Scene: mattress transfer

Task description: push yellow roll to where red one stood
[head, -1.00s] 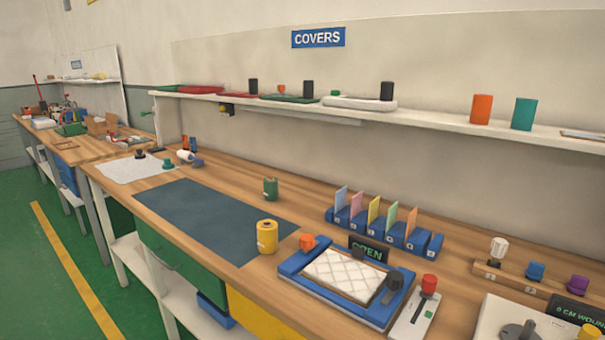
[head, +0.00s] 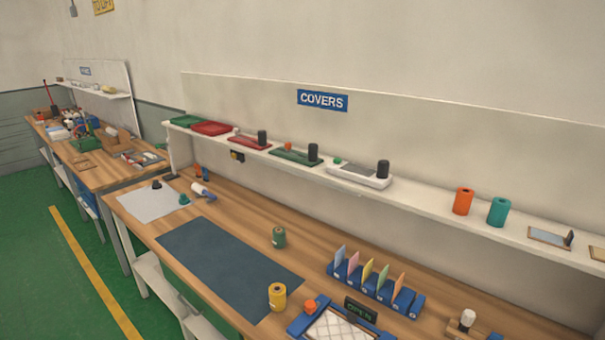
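The yellow roll (head: 277,297) stands upright on the wooden workbench, at the near right corner of the dark blue mat (head: 228,268), just left of the blue-framed tray. An orange-red roll (head: 463,201) stands upright on the shelf above, beside a teal roll (head: 498,211). Neither of my grippers is in view.
The blue tray (head: 298,328) with a white quilted pad and an orange knob is cut off at the bottom edge. A blue rack (head: 372,289) of coloured cards stands behind it. The long shelf (head: 420,200) holds trays and dark cylinders. The mat is bare.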

